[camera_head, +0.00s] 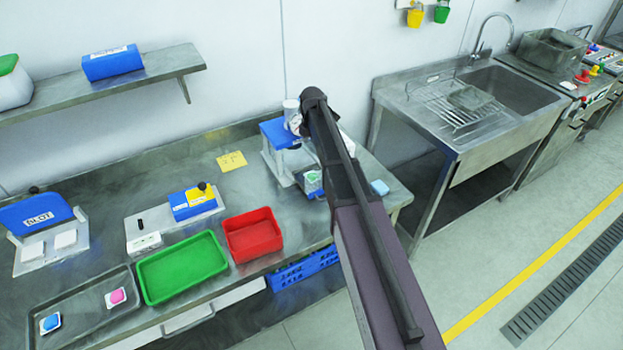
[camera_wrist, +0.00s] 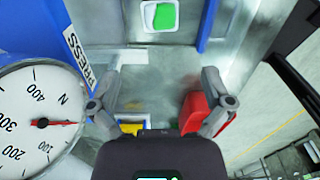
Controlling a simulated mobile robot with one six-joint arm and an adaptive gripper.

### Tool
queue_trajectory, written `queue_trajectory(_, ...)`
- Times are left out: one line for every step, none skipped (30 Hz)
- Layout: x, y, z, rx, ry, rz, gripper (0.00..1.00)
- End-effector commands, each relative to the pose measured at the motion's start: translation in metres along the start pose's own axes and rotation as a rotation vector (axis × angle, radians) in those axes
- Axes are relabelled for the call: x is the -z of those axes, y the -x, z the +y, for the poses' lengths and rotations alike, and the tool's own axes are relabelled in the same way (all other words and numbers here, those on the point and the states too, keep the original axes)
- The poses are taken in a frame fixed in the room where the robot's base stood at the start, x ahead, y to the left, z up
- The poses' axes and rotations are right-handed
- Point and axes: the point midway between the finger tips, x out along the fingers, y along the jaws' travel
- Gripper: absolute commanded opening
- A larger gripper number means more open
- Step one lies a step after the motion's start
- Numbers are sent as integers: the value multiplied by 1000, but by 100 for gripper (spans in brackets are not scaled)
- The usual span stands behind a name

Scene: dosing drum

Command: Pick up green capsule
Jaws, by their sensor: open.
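The green capsule (camera_wrist: 160,15) sits in a white holder at the top of the wrist view, on a grey surface beside blue parts of the press. In the head view, a small green patch (camera_head: 313,179) at the base of the press seems to be the same capsule, partly hidden by my arm. My gripper (camera_wrist: 161,102) is open, with its two fingers wide apart and nothing between their tips. The capsule lies beyond the fingertips and is not touched. My gripper is hidden behind my arm in the head view.
The blue press (camera_wrist: 70,50) and its round dial (camera_wrist: 38,120) stand close on the left of my gripper. A red part (camera_wrist: 196,105) shows by the right finger. A green tray (camera_head: 182,268), a red tray (camera_head: 252,236) and a blue-and-yellow device (camera_head: 193,202) stand on the bench.

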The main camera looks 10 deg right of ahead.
Motion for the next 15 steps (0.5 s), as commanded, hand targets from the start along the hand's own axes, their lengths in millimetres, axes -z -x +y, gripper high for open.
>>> queue_trajectory(0,-6,0,0,0,0,100)
queue_trajectory(0,-9,0,0,0,0,100)
queue_trajectory(0,-12,0,0,0,0,100)
queue_trajectory(0,-14,0,0,0,0,100)
queue_trajectory(0,-17,0,0,0,0,100)
queue_trajectory(0,-20,0,0,0,0,100)
queue_trajectory(0,-23,0,0,0,0,100)
queue_trajectory(0,-25,0,0,0,0,100)
queue_trajectory(0,-28,0,0,0,0,100)
queue_trajectory(0,-30,0,0,0,0,100)
queue_trajectory(0,-33,0,0,0,0,100)
queue_trajectory(0,-36,0,0,0,0,100)
queue_trajectory(1,-38,0,0,0,0,100)
queue_trajectory(1,-40,0,0,0,0,100)
queue_trajectory(1,-44,0,0,0,0,100)
